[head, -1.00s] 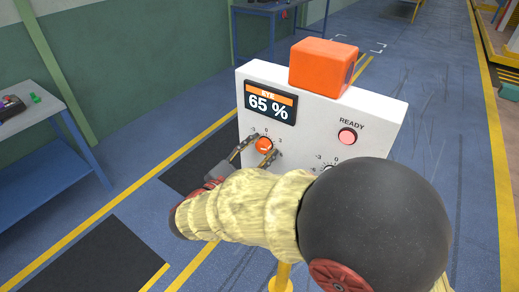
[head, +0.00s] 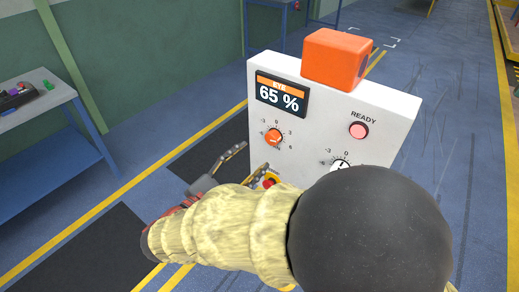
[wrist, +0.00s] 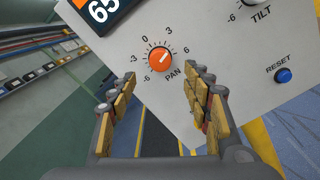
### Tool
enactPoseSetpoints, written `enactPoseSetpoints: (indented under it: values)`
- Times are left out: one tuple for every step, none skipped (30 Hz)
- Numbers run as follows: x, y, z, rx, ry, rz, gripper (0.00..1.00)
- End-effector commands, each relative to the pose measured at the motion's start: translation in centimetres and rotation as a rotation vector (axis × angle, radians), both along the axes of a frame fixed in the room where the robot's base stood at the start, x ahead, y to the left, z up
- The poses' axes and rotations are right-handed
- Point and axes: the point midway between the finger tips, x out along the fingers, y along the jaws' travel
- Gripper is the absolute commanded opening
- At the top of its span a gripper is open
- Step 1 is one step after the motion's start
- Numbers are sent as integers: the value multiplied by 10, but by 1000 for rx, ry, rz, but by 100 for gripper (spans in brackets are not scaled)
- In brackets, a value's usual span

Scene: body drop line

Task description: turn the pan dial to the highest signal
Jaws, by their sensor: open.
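The orange pan dial (head: 273,137) is on the white panel (head: 385,140), below a display (head: 281,95) reading EYE 65 %. The dial also shows in the wrist view (wrist: 160,58), where its white mark points up and right, roughly between 3 and 6. My gripper (head: 253,160) is open and empty, with its fingertips below and left of the dial in the head view. In the wrist view the open fingers (wrist: 160,82) stand apart, below the dial and clear of it. A pink-red READY lamp (head: 358,130) is on the panel's right.
The tilt dial (head: 340,167) is partly hidden by my arm. A blue RESET button (wrist: 283,75) is low on the panel. An orange box (head: 336,59) sits on top. A blue table (head: 38,105) stands at the left. The floor behind the panel is clear.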

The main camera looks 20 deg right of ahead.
Motion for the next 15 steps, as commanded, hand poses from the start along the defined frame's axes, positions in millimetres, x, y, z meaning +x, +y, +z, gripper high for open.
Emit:
enactPoseSetpoints:
  values:
    - [-4,7,0,1,1,3,49]
    - [-6,10,0,1,1,3,49]
    - [-9,14,0,0,0,3,49]
    - [-11,16,0,0,0,2,49]
    - [-12,18,0,0,0,1,49]
    - [-14,20,0,1,0,1,49]
    - [-15,21,0,1,1,1,49]
    - [-15,22,0,1,1,1,49]
    - [-16,23,0,1,0,1,49]
    - [-16,23,0,1,0,1,49]
    - [-16,23,0,1,0,1,49]
    - [-17,23,0,1,1,0,49]
    - [-17,23,0,0,0,-1,49]
    - [-17,23,0,0,0,-1,49]
    - [-16,23,0,0,0,-1,49]
